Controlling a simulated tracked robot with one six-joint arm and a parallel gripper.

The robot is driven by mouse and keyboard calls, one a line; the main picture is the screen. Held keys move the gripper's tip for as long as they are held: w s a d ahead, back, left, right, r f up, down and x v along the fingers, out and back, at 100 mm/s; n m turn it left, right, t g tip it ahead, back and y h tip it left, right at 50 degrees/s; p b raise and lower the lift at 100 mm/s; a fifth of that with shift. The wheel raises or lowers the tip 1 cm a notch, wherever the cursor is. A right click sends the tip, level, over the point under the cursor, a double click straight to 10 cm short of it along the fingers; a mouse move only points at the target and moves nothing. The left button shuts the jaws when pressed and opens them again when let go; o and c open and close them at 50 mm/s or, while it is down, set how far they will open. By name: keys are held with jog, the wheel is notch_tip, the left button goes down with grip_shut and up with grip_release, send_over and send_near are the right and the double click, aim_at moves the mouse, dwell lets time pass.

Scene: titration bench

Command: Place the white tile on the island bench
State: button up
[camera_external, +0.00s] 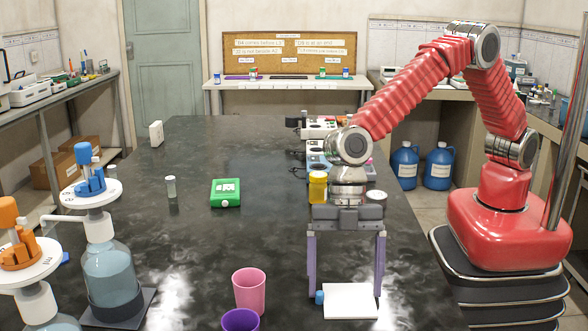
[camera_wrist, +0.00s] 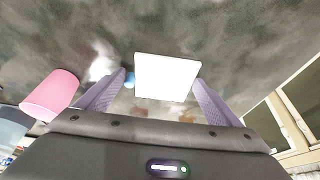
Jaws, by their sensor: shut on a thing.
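The white tile (camera_external: 350,301) is a flat white square at the near right part of the dark island bench (camera_external: 190,255). My gripper (camera_external: 346,292) points down over it, with its purple fingers at the tile's left and right edges, shut on it. The tile lies level; I cannot tell whether it touches the bench top or hangs just above it. In the wrist view the tile (camera_wrist: 167,76) sits between the two purple fingertips (camera_wrist: 160,77).
A small blue object (camera_external: 319,297) is close by the left finger. A pink cup (camera_external: 249,291) and a purple cup (camera_external: 240,320) stand to the left. A green box (camera_external: 226,193) lies further back. The bench middle is mostly clear.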

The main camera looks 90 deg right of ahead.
jog(key=o, duration=1)
jog(key=v, duration=1.2)
jog(key=shift+r, duration=0.15)
